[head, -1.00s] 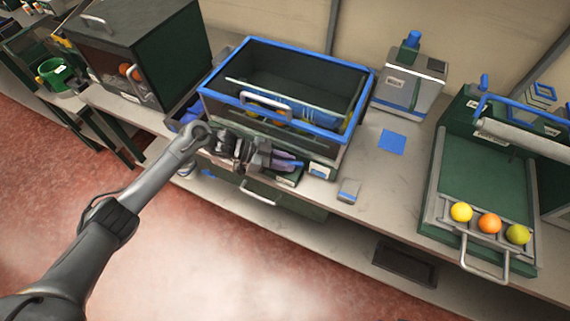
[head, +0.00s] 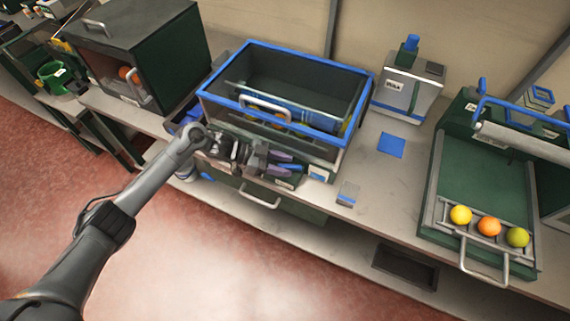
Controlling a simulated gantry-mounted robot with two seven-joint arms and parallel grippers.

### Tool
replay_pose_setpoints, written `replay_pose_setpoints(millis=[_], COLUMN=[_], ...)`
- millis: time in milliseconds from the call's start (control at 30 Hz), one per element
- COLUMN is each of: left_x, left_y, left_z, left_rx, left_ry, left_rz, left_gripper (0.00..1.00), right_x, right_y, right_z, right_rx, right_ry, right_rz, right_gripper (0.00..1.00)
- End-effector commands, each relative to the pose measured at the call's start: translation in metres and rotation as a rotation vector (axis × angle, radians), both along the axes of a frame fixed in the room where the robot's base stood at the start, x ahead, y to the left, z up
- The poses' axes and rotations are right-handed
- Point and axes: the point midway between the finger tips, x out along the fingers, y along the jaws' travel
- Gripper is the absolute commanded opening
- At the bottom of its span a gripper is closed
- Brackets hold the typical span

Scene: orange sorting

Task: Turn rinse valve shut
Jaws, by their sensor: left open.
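The blue-rimmed dark green basin (head: 357,82) stands on the bench at upper centre. A small blue piece (head: 291,168) shows low at its front, beside my fingers; it may be the valve handle, but it is too small to be sure. My left gripper (head: 280,163) is open at the basin's front, its fingers pointing right, close to that blue piece. I cannot tell whether they touch it. The wrist hides part of the basin's front. My right gripper is not in view.
A white dispenser (head: 408,88) with a blue top stands right of the basin, near a blue square (head: 391,145). A green tray (head: 482,170) at right holds yellow, orange and green fruits. A dark green box (head: 170,60) stands at left.

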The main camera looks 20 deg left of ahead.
Motion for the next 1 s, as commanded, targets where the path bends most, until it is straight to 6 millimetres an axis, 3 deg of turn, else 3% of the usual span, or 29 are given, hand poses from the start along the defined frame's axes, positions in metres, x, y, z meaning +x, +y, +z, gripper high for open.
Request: replay_pose_setpoints(millis=[533, 1000], left_x=[-0.026, -0.03], left_y=[0.074, 0.086], left_z=[0.032, 0.038], left_rx=[0.003, 0.001], left_ry=[0.002, 0.0], left_rz=[0.001, 0.0], left_gripper=[0.43, 0.43], right_x=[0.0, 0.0], right_y=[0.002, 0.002], right_z=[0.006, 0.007], right_rx=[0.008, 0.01], right_ry=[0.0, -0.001], right_rz=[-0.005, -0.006], right_gripper=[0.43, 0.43])
